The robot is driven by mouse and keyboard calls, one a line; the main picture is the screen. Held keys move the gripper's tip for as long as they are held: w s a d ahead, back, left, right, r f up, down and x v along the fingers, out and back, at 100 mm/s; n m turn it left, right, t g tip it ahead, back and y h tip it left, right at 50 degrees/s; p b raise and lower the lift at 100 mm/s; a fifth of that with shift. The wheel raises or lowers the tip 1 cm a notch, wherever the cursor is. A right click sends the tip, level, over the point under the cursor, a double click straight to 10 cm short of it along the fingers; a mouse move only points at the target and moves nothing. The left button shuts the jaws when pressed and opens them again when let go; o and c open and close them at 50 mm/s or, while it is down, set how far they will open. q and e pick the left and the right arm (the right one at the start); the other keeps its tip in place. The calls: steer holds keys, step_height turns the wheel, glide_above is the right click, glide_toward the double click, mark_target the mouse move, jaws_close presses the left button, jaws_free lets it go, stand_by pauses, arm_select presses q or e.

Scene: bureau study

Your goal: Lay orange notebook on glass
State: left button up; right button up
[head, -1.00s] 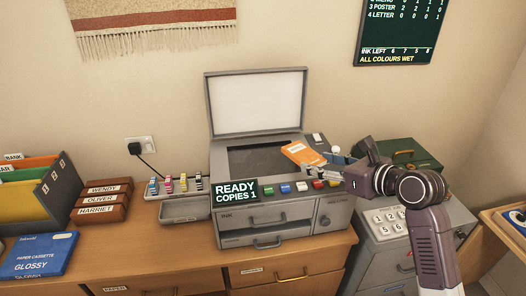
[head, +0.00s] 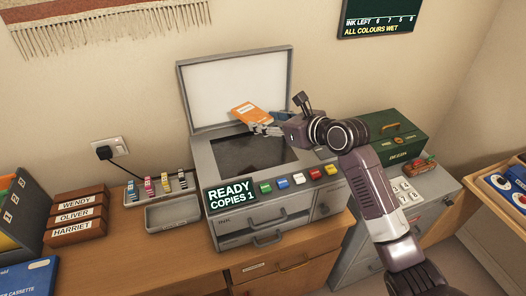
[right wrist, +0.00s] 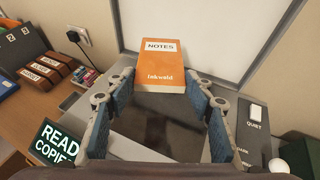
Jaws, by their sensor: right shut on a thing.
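The orange notebook (head: 252,114) is held in front of the open lid, above the back of the dark glass (head: 240,153) of the copier. In the right wrist view the notebook (right wrist: 162,64) shows its "NOTES" label beyond my fingertips, and the glass (right wrist: 150,128) is below between the fingers. My right gripper (head: 268,129), also in the right wrist view (right wrist: 165,80), is shut on the notebook's near end. Whether the notebook touches the lid or glass, I cannot tell. My left gripper is not in view.
The white-lined lid (head: 235,85) stands upright behind the glass. Coloured buttons (head: 299,179) and a "READY COPIES 1" display (head: 231,195) line the copier's front. An ink tray (head: 160,188) is at left, a green box (head: 397,140) at right.

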glide_above(266, 160)
step_height(266, 160, down, 5)
step_height(266, 160, down, 4)
steer(key=shift+r, duration=0.2)
steer(key=shift+f, duration=0.4)
step_height(266, 160, down, 4)
steer(key=shift+r, duration=0.25)
steer(key=shift+f, duration=0.25)
steer(key=o, duration=1.2)
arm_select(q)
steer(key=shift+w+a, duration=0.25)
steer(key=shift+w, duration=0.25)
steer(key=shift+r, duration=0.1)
